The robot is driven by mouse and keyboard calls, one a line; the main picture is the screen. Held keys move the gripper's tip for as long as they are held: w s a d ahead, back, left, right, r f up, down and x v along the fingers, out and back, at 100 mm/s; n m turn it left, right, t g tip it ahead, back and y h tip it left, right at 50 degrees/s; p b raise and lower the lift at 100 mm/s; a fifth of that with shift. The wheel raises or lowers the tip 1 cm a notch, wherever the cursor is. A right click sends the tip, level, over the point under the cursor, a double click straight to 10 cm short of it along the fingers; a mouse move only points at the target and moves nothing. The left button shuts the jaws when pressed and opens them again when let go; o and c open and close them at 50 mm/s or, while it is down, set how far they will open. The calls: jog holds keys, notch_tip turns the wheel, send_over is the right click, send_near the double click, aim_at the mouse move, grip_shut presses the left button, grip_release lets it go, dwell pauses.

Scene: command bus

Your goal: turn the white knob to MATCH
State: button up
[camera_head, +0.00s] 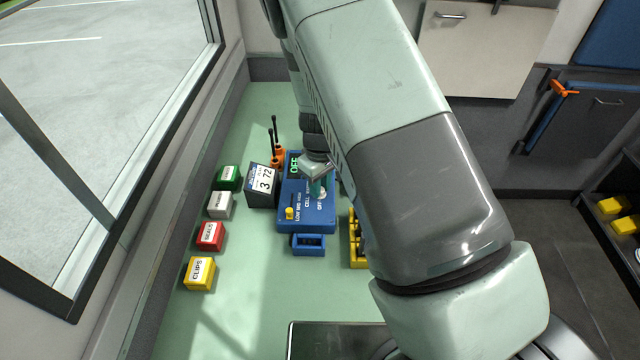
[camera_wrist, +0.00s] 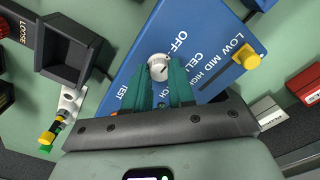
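The blue tester box (camera_head: 318,219) stands on the green bench, with a green-lit display (camera_head: 294,164) that seems to read OFF. Its white knob (camera_wrist: 159,67) shows in the wrist view with a dark pointer mark, near the OFF lettering (camera_wrist: 179,40). The letters CH (camera_wrist: 164,90) show between my fingers; the rest of that word is hidden. My gripper (camera_wrist: 160,72) has its two teal fingertips on either side of the knob, very close to it. I cannot tell whether they touch it. In the head view my gripper (camera_head: 319,179) is over the box, partly hidden by my arm.
A yellow slider (camera_head: 290,213) sits by LOW MID HIGH on the box. A dark block marked 3 72 (camera_head: 262,184) stands left of it, a small blue tray (camera_head: 308,244) in front, a yellow rack (camera_head: 356,246) at right. Labelled colored boxes (camera_head: 209,235) line the left.

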grip_shut()
jog(key=m, duration=0.4)
jog(key=shift+m, duration=0.3)
jog(key=m, duration=0.3)
jog(key=shift+m, duration=0.4)
jog(key=m, duration=0.3)
jog(key=shift+m, duration=0.3)
jog(key=m, duration=1.1)
jog(key=shift+s+m, duration=0.1)
jog(key=shift+m, duration=0.2)
